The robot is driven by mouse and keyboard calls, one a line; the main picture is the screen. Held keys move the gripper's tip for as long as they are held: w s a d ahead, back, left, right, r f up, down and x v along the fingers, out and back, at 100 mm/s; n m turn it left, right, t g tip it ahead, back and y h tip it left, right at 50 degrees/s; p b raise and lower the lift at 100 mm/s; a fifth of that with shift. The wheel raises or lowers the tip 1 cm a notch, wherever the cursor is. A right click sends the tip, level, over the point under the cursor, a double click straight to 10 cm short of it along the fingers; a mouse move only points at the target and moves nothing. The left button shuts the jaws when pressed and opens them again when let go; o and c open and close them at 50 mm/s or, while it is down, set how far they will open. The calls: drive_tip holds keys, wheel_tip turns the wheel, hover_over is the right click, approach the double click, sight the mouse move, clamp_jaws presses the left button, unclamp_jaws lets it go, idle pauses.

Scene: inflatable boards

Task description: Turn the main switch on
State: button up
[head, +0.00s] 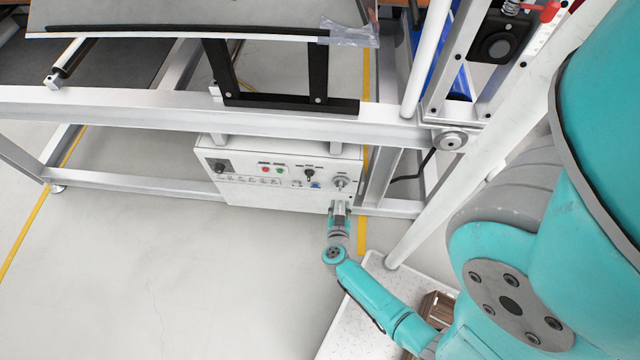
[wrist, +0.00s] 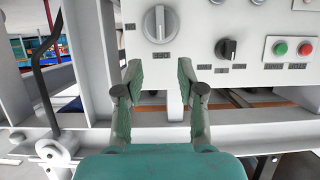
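The white control box (head: 240,190) hangs under the frame in the head view. A large grey rotary knob (head: 341,183), which looks like the main switch, sits at its right end. In the wrist view the same knob (wrist: 160,23) is ahead of my gripper (wrist: 160,72), above the gap between the fingers, its handle in line with that gap. The fingers are apart with nothing between them. In the head view my gripper (head: 340,206) is just below the knob, near the panel. No contact with the knob shows.
A smaller black knob (wrist: 227,48), a green button (wrist: 280,48) and a red button (wrist: 304,48) share the panel. White frame beams (head: 200,108) run above the box. The floor at left is clear.

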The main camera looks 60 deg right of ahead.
sight(341, 186)
drive_tip(key=x, duration=1)
drive_tip(key=shift+w+d+f, duration=0.1)
drive_tip(key=shift+d+f, duration=0.1)
drive_tip(key=shift+d, duration=0.1)
clamp_jaws()
